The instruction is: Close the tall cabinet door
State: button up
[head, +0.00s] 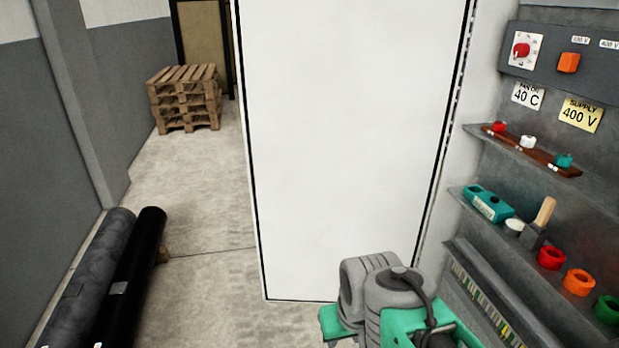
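The tall cabinet door (350,150) is a large white panel with a dark seal strip along its edges. It stands open, swung out from the cabinet (485,110), and its inner face fills the middle of the head view. The hinge side is on the right, against the cabinet's pale side wall. The free edge is on the left. Grey and green parts of my arm show at the bottom, in front of the door's lower right corner. I cannot tell whether they touch the door. My gripper's fingers do not show.
The open cabinet holds shelves with small coloured parts (489,203) and a control panel (560,58). Dark rolls (130,270) lie along the left wall. Stacked pallets (187,98) stand farther back. Bare floor (205,215) lies left of the door.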

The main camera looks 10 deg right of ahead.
aim_at(346, 106)
jog(key=u, duration=0.75)
jog(key=i, duration=4.25)
jog(key=z, duration=1.25)
jog(key=i, duration=1.65)
jog(key=z, duration=4)
